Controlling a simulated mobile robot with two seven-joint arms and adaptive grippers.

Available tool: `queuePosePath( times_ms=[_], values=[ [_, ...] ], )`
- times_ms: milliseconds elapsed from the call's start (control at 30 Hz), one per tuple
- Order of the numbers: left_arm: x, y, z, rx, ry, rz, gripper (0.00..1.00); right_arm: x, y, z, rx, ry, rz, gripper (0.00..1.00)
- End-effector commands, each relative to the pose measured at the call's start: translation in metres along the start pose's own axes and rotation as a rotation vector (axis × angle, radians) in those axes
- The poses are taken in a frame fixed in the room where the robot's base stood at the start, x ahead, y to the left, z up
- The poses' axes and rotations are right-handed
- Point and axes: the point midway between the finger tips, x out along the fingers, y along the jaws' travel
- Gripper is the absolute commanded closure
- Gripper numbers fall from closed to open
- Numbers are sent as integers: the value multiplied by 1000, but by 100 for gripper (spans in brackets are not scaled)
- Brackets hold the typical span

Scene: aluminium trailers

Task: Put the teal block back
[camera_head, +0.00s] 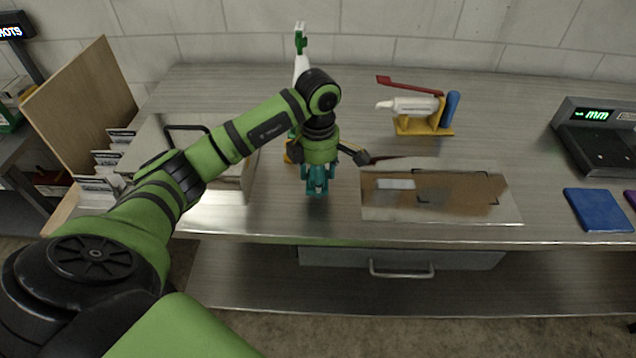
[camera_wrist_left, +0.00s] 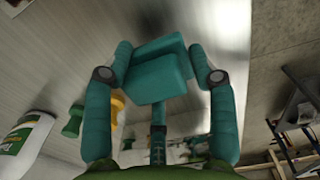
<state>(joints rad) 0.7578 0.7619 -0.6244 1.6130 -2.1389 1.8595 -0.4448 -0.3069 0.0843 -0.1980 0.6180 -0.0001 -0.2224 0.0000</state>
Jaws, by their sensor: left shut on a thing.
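My left gripper (camera_head: 318,190) points down over the front middle of the bench, left of the flat board with brown markings (camera_head: 505,208). Its teal fingers also show in the left wrist view (camera_wrist_left: 172,70). They are shut on the teal block (camera_wrist_left: 158,78), a boxy piece with a step in it, held between the two fingertips. In the head view the block is hard to tell from the fingers. I cannot tell how far the block is above the bench. My right gripper is not in view.
A white and green spray bottle (camera_head: 300,65) stands behind the gripper. A yellow stand (camera_head: 428,128) with a white tube is at the back. A scale (camera_head: 597,135) and blue pad (camera_head: 597,210) are at right. A metal tray (camera_head: 232,182) with a black handle lies left.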

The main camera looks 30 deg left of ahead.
Motion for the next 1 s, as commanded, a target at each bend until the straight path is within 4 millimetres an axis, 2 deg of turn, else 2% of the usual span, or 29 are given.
queuePosePath(
  times_ms=[100,233,667,700,733,1000],
  values=[
    [17,-3,0,0,3,-8,73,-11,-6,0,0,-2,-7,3],
    [32,-2,0,-1,2,-5,73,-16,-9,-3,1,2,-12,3],
    [42,-1,0,0,1,-1,73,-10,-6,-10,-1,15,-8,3],
    [40,-1,0,0,1,-1,27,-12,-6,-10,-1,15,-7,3],
    [40,-1,0,0,1,-1,19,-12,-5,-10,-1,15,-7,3],
    [40,-1,0,0,1,-2,19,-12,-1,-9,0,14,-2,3]
  ],
)
